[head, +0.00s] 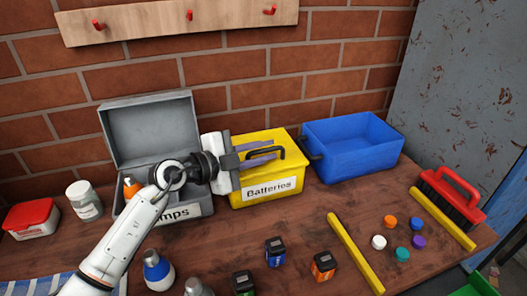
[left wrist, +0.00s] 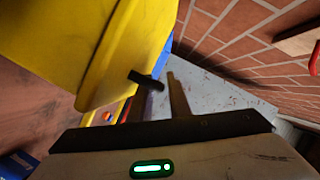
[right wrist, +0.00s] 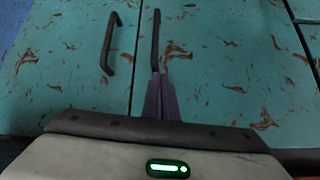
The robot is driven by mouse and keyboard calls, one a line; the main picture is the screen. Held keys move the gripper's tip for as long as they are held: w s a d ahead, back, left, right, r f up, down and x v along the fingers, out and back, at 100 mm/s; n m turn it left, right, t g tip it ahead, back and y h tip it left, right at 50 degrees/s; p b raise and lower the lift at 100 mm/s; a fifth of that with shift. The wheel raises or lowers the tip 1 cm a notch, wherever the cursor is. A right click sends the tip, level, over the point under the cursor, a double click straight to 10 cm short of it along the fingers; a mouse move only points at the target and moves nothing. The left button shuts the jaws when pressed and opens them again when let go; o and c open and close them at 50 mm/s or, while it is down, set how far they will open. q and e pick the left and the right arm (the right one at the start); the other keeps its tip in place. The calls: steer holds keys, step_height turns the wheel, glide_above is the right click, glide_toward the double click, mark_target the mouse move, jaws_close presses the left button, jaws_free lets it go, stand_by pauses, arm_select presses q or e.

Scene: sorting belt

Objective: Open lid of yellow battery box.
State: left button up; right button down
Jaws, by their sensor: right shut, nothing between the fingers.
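The yellow battery box (head: 237,199), labelled "Batteries", stands on the table with its lid (head: 279,136) down. A black handle (head: 282,152) shows at the lid. My left gripper (head: 272,154) is at the handle from the left, its fingers apart and level with it. In the left wrist view the yellow box (left wrist: 95,35) fills the upper left. The handle (left wrist: 147,80) lies close to the fingertips there; contact is not clear. My right gripper (right wrist: 160,75) is shut and empty, seen only in the right wrist view, in front of a teal cabinet.
An open grey box (head: 150,130) stands left of the yellow box, partly behind my left arm. A blue bin (head: 350,160) stands at its right. A yellow bar (head: 355,254), several coloured caps (head: 390,222) and small batteries (head: 323,265) lie in front. A red-handled brush (head: 452,195) is far right.

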arm_select(q)
jaws_close()
